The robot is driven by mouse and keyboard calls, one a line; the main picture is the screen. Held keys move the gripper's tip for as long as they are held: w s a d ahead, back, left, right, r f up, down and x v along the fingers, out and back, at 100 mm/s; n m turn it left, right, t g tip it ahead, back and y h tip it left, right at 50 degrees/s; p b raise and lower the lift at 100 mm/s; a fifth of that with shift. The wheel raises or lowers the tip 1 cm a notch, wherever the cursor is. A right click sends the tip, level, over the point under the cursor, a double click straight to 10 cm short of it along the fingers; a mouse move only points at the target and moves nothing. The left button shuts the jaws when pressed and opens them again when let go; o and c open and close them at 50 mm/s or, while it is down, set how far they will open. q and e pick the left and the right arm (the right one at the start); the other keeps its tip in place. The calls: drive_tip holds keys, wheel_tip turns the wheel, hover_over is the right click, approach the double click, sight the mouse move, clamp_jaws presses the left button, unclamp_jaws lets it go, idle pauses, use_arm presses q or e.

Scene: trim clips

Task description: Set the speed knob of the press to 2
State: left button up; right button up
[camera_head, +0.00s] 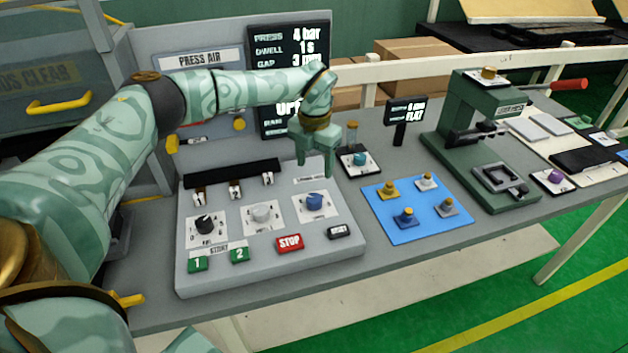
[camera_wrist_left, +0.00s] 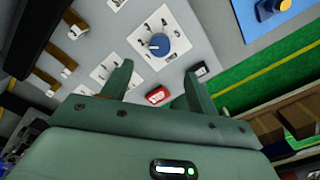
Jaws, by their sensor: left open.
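The press control panel (camera_head: 330,252) stands on the bench with a black knob (camera_head: 205,224), a white knob (camera_head: 261,212) and a blue knob (camera_head: 315,202), each on a white dial plate. The dial lettering is too small to read, so I cannot tell which is the speed knob. My left gripper (camera_head: 315,170) is open and empty, pointing down just above and behind the blue knob. In the left wrist view the blue knob (camera_wrist_left: 159,45) shows beyond the open fingers (camera_wrist_left: 157,78), apart from them. My right gripper is not in view.
Switches (camera_head: 235,189), green buttons (camera_head: 240,254), a red STOP button (camera_head: 289,243) and a black button (camera_head: 339,231) surround the knobs. A display (camera_head: 290,42) stands behind, partly covered by my arm. A blue mat (camera_head: 420,232) with clips and a green hand press (camera_head: 462,130) stand right.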

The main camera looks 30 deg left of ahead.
use_arm(q)
wheel_tip(320, 180, up, 5)
drive_tip(key=shift+r, duration=0.1)
idle(0.6)
